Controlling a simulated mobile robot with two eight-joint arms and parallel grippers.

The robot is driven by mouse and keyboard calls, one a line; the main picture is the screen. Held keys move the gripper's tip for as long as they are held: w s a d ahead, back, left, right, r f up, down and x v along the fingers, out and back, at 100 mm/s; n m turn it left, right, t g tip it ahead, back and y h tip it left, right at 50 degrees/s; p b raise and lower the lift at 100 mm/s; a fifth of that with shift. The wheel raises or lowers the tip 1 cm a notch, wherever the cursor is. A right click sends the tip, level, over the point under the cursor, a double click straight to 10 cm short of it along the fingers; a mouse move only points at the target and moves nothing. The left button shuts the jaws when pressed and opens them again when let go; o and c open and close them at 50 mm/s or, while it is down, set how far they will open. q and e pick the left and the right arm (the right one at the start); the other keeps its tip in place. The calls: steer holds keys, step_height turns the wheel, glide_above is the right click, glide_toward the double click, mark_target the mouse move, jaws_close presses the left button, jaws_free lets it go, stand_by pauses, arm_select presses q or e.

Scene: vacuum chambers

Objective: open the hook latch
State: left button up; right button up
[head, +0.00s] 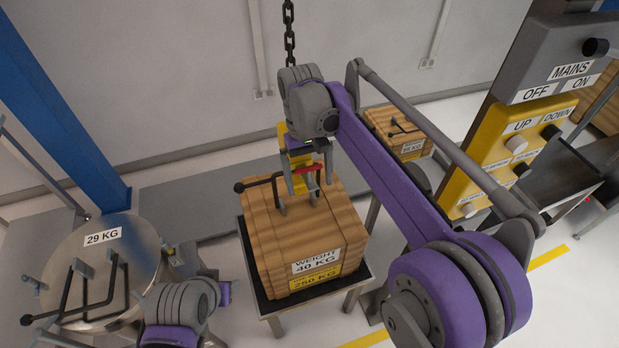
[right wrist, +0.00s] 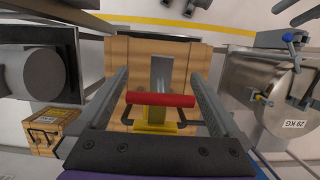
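The hook latch is a red bar (right wrist: 160,99) in front of a grey hook plate (right wrist: 162,72) with a yellow body (right wrist: 156,128). In the head view the red latch (head: 306,169) sits at the hook above the wooden weight crate (head: 335,225). My right gripper (right wrist: 158,76) is open, with one finger on each side of the red bar and small gaps at its ends. In the head view this gripper (head: 301,190) points down over the crate top and partly hides the hook. My left arm shows at lower left; its gripper cannot be made out.
The crate stands on a dark-topped stand (head: 256,279) and has a black handle. A chain (head: 289,35) hangs above. A metal 29 KG drum (head: 75,262) is at left, a yellow control box (head: 507,150) at right, and a smaller crate (head: 410,148) behind.

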steer(key=p+v, duration=0.1)
steer(key=v, duration=1)
steer(key=shift+p, duration=0.3)
steer(key=shift+f, duration=0.1)
steer(key=s+d+f+m+t+y, duration=0.15)
steer(key=s+d+f+t, duration=0.25)
steer(key=s+d, duration=0.5)
steer(key=s+d+f+m+t, duration=0.1)
steer(key=s+d+f+t, duration=0.1)
steer(key=s+d+f, duration=0.2)
steer(key=s+d+f+m+t, duration=0.1)
steer(key=s+d+f, duration=0.3)
steer(key=s+f, duration=0.5)
steer(key=shift+d+f+t+h, duration=0.2)
steer(key=shift+f+t+h, duration=0.2)
steer(key=shift+t, duration=0.2)
